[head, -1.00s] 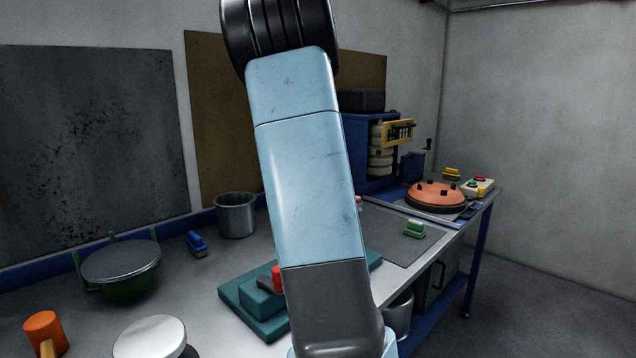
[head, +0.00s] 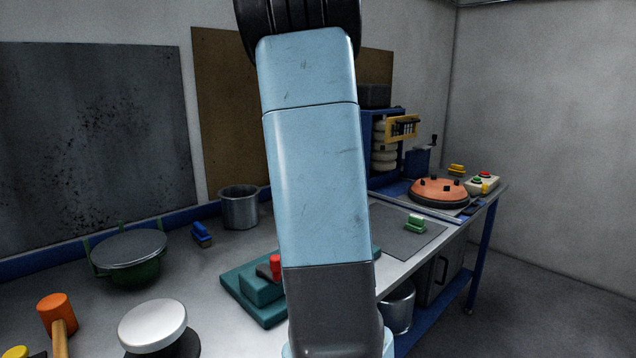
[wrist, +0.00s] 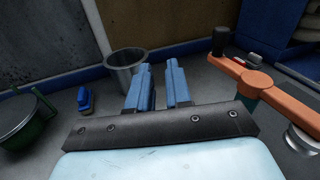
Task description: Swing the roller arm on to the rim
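An orange roller arm (wrist: 270,92) shows at the right of the wrist view. It has a black knob (wrist: 219,40) at its far left end and a pale metal roller (wrist: 301,140) at its near right end. In the head view my own arm appears to hide it. Which rim is meant I cannot tell; a grey metal pot (wrist: 126,68) with an open rim stands behind my gripper, and also shows in the head view (head: 239,208). My gripper (wrist: 158,72) has its two blue fingers apart with nothing between them. It is left of the black knob, apart from it.
A teal block (head: 262,290) sits mid-bench. An orange disc (head: 438,192) is at the far right.

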